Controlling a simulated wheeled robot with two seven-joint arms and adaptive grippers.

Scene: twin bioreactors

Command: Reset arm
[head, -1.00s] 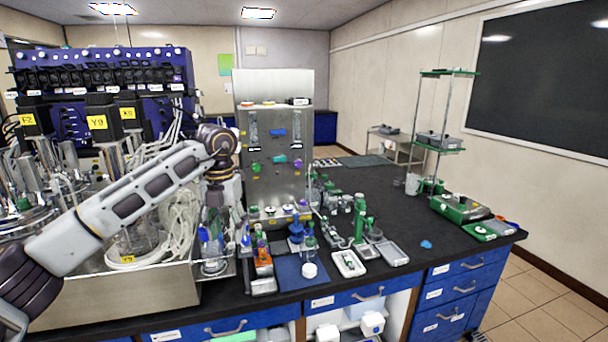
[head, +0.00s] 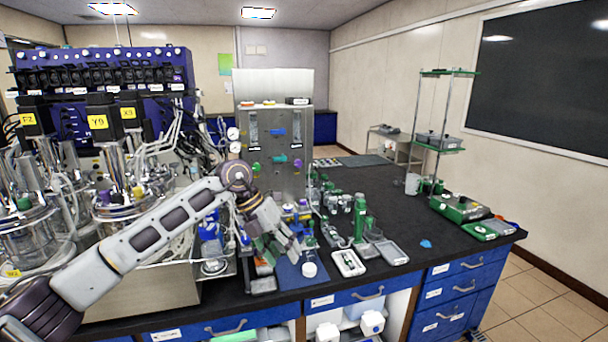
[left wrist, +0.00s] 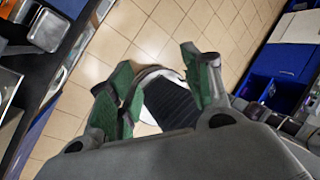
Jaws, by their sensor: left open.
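My left arm (head: 150,235) comes in from the left of the head view, across the front of the bioreactors. My left gripper (head: 277,250) hangs pointing down over the front of the bench, in front of the steel panel. In the left wrist view the green fingers of the left gripper (left wrist: 160,85) stand apart with no object held between them. Floor tiles and a dark ribbed part show behind the fingers. The gripper hides part of the blue mat and the small items there. My right gripper is in neither view.
Glass bioreactors (head: 120,215) stand at the left. A steel panel (head: 290,125) with knobs stands behind the gripper. A blue mat (head: 290,275), a white tray (head: 348,263) and several small vessels crowd the bench front. The black bench top (head: 395,205) is clearer to the right.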

